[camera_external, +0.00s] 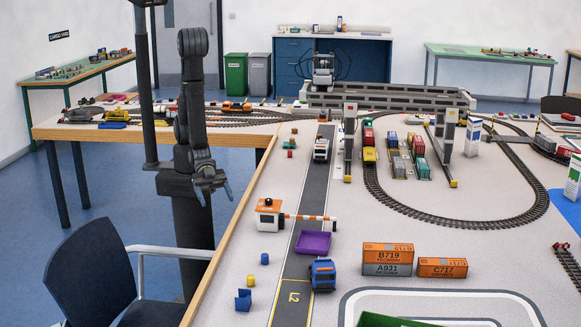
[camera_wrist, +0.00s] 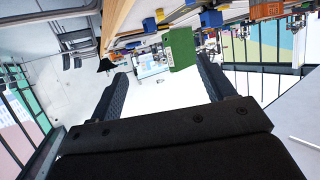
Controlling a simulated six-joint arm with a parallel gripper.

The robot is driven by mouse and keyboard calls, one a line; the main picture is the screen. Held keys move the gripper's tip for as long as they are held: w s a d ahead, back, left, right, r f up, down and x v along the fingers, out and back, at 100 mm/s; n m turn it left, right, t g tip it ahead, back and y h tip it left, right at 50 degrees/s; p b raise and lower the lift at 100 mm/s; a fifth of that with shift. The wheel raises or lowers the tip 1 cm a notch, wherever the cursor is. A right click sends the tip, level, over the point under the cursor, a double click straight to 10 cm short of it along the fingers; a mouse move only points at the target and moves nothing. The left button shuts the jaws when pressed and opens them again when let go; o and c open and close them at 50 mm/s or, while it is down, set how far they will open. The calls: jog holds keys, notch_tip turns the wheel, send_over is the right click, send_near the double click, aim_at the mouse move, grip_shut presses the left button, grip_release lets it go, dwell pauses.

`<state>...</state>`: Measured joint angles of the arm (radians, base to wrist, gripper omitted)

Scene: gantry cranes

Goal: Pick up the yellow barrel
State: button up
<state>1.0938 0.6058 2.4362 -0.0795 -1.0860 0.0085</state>
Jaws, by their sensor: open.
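The yellow barrel (camera_external: 251,281) stands on the table's near-left part, close to the left edge, in the external view. A small yellow thing (camera_wrist: 149,25) near the top of the wrist view may be the same barrel, but I cannot be sure. My gripper (camera_external: 215,193) is open and empty. It is beyond the barrel and up-left of it in the external view, apart from it, by the table's left edge. In the wrist view the two dark fingers (camera_wrist: 165,78) are spread with nothing between them.
A purple tray (camera_external: 313,243), a blue truck (camera_external: 322,275) and a barrier booth (camera_external: 269,214) are nearby. A chair (camera_external: 95,270) stands left of the table.

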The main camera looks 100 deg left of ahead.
jog(key=c, duration=0.5)
jog(key=n+g+y, duration=0.1)
jog(key=g+y, duration=0.3)
jog(key=y, duration=0.4)
send_near(250, 276)
jog(key=x, duration=0.3)
jog(key=shift+w+f, duration=0.15)
jog(key=shift+f, duration=0.15)
jog(key=shift+x, duration=2.9)
